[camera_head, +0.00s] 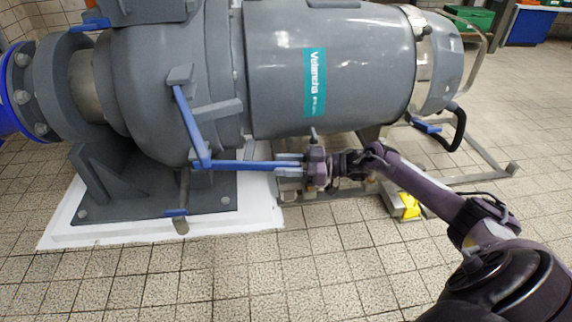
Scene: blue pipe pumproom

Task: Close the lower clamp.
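The clamp on the grey pump shows a blue lever in two long pieces. One blue bar (190,122) slants down from a grey bracket. The other blue bar (238,166) runs nearly level to the right from the first bar's lower end. My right gripper (288,165) is at the right end of the level bar, with its grey fingers above and below the bar's line. Whether the fingers press on the bar is too small to tell. My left gripper is not in view.
The big grey pump body (375,60) lies just above my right gripper. A white plinth (258,200) is below and left. A yellow-marked block (408,206) stands on the floor under my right forearm. The tiled floor (250,270) in front is clear.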

